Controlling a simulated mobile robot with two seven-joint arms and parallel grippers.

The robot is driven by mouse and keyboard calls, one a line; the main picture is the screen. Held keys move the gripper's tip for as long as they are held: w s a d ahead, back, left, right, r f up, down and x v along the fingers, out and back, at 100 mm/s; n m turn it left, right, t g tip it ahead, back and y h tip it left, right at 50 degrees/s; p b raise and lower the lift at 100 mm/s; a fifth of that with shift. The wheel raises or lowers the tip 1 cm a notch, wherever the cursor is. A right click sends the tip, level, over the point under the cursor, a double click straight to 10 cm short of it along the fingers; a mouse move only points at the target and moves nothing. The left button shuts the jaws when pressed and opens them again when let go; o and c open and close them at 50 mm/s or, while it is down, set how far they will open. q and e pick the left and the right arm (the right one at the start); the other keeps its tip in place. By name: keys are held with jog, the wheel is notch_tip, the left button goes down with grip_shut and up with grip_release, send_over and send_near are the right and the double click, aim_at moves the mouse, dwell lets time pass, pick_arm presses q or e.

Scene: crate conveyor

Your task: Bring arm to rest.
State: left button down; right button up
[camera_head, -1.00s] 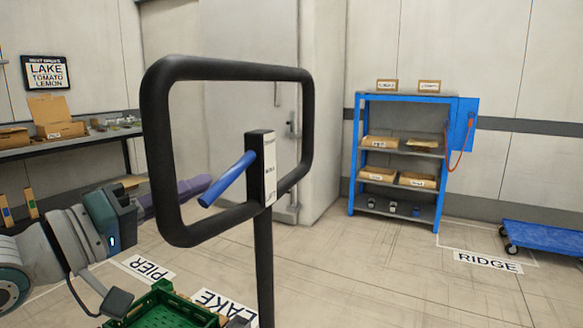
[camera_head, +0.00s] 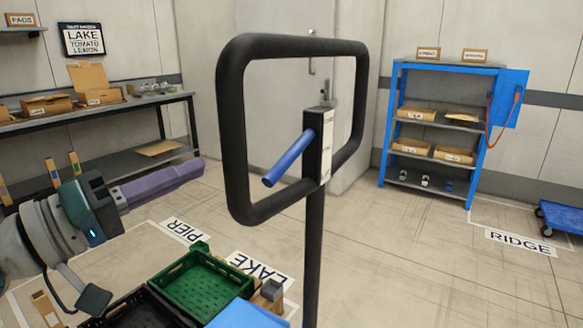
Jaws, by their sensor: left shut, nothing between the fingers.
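My left arm comes in from the left edge. Its left gripper (camera_head: 190,172) has long purple fingers that are shut with nothing between them. They point right and slightly up, over the floor, and end left of a black upright loop frame (camera_head: 234,130) without visible contact. My right arm and right gripper are not in view.
The black frame stands on a post with a blue lever (camera_head: 288,158). Below are a green crate (camera_head: 200,290), a black crate (camera_head: 140,310) and a blue surface (camera_head: 245,315). A workbench (camera_head: 100,115) is at left, a blue shelf (camera_head: 468,190) and blue cart (camera_head: 562,218) at right.

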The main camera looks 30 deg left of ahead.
pick_arm(q)
jog(key=s+d+f+m+g+y+p, duration=0.1)
jog(key=s+d+f+m+g+p, duration=0.25)
jog(key=d, duration=0.25)
jog(key=s+d+f+m+g+y+p, duration=0.1)
jog(key=s+d+f+m+g+p, duration=0.15)
jog(key=s+d+g, duration=0.2)
jog(key=s+d+r+m+g+y+p, duration=0.25)
jog(key=s+g+p, duration=0.3)
jog(key=s, duration=0.45)
notch_tip(320, 180, up, 38)
jog(key=m+g+p, duration=0.1)
jog(key=p, duration=3.5)
jog(key=shift+s+a+r+p, duration=0.25)
jog(key=shift+s+a+p, duration=0.05)
jog(key=shift+a+p, duration=0.05)
jog(key=shift+f+y, duration=0.1)
jog(key=shift+y, duration=0.15)
